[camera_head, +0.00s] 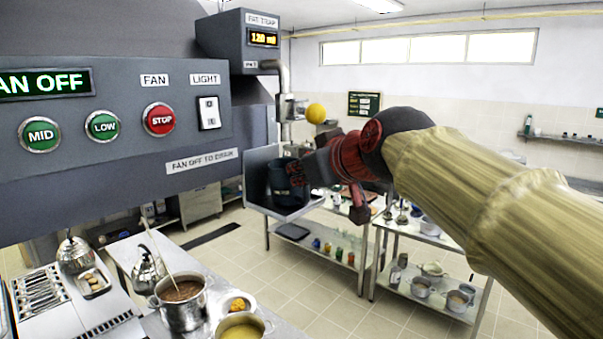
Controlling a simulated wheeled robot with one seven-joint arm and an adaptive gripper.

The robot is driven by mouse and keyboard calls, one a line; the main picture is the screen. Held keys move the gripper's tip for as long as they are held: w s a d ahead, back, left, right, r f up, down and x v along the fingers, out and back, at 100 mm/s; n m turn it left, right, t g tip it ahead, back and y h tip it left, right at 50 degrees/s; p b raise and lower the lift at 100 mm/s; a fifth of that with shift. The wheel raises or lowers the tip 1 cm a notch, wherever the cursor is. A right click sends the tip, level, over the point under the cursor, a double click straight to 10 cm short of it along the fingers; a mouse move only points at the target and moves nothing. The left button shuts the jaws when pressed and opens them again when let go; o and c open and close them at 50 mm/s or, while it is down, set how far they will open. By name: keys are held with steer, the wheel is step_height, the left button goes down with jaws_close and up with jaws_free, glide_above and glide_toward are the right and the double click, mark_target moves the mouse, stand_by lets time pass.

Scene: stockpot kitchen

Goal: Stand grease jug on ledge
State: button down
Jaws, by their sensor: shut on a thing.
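My gripper (300,174), red and black, reaches in from the right and is shut on the grease jug (284,190). The jug is a dark vessel, seen partly behind the gripper fingers, and looks roughly upright. It is at the grey metal ledge (257,202), which has raised side panels. I cannot tell whether the jug's base touches the ledge. The fat trap box (222,40) with a lit orange display is above, and its pipe (284,78) comes down to a valve with a yellow ball (316,113).
A grey hood panel with FAN OFF display (45,84) and buttons fills the upper left. Pots, including a stockpot with a ladle (184,308), stand on the counter below. A steel table with shelves (428,238) is at the right. Open tiled floor (290,290) lies between.

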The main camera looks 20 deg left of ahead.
steer(key=shift+f, duration=0.25)
steer(key=c, duration=1.8)
jaws_free()
steer(key=v, duration=1.2)
steer(key=shift+r, duration=0.1)
steer(key=shift+b+v, duration=0.85)
steer(key=shift+v, duration=2.65)
steer(key=shift+a, duration=0.1)
steer(key=shift+s, duration=0.1)
